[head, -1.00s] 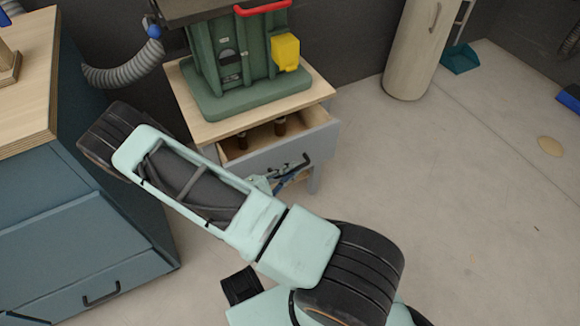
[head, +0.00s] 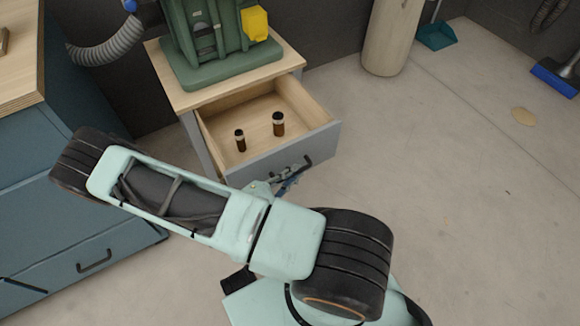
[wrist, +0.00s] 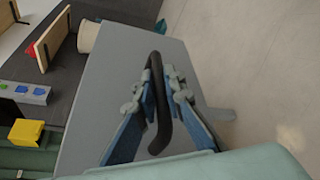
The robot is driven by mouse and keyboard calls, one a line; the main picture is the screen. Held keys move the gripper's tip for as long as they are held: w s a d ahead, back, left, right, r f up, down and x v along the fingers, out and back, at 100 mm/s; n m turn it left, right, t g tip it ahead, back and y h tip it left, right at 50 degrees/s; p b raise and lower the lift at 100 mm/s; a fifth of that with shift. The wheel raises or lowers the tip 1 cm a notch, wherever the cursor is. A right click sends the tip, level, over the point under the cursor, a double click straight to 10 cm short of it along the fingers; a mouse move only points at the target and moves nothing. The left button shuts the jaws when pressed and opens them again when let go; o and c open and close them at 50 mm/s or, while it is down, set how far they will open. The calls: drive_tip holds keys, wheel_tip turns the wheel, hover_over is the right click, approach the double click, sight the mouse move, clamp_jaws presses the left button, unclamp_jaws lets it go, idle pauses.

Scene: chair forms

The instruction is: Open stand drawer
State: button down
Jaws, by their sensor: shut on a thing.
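The stand (head: 228,90) is a small wood-topped table with a grey drawer. The drawer (head: 327,138) is pulled well out in the head view, and its pale wooden inside shows two small dark bottles (head: 278,124) standing upright. Its black bar handle (wrist: 157,105) runs between my gripper's fingers in the wrist view. My gripper (wrist: 163,90) is shut on the handle, with blue-lined fingers on either side of it. In the head view my gripper (head: 287,180) is at the drawer front, partly hidden by my arm.
A green machine (head: 215,40) with a yellow box stands on the stand. A blue cabinet (head: 70,205) is close on the left. A pale cylinder (head: 392,40) stands behind. The floor to the right is largely clear.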

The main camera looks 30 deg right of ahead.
drive_tip(key=shift+s, duration=0.85)
drive_tip(key=c, duration=2.3)
unclamp_jaws()
drive_tip(key=shift+a, duration=0.1)
drive_tip(key=v, duration=0.7)
drive_tip(key=shift+a, duration=0.2)
drive_tip(key=shift+r, duration=0.1)
